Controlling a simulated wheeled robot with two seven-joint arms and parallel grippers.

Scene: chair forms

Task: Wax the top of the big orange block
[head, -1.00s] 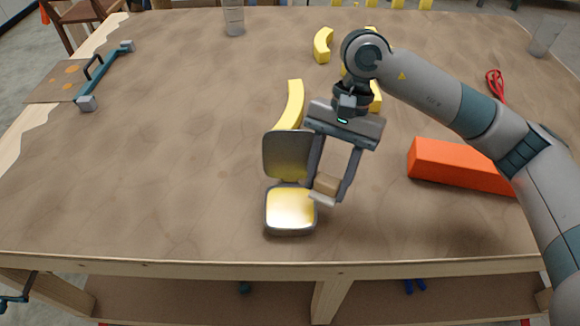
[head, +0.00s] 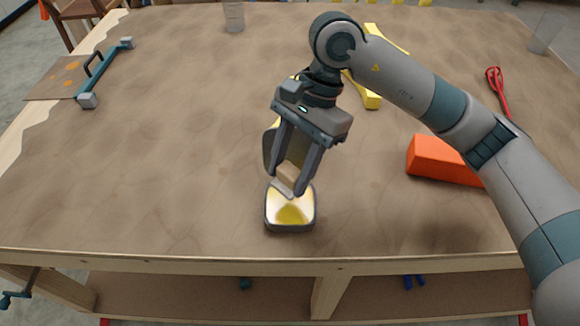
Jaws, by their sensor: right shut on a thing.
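The big orange block (head: 440,160) lies on the workbench at the right, partly behind my right arm. An open tin (head: 290,226) with yellow wax inside stands near the bench's front edge, its raised lid mostly hidden behind my gripper. My right gripper (head: 286,186) is shut on a small tan block with a pale underside (head: 290,173). It holds this block at the back of the tin's opening; I cannot tell whether it touches the wax. My left gripper is not in view.
Yellow curved pieces (head: 368,92) lie behind my right gripper. A teal clamp-like tool (head: 104,70) lies at the far left, a glass (head: 234,17) at the back. A red tool (head: 498,90) lies behind the orange block. The bench's left middle (head: 150,170) is clear.

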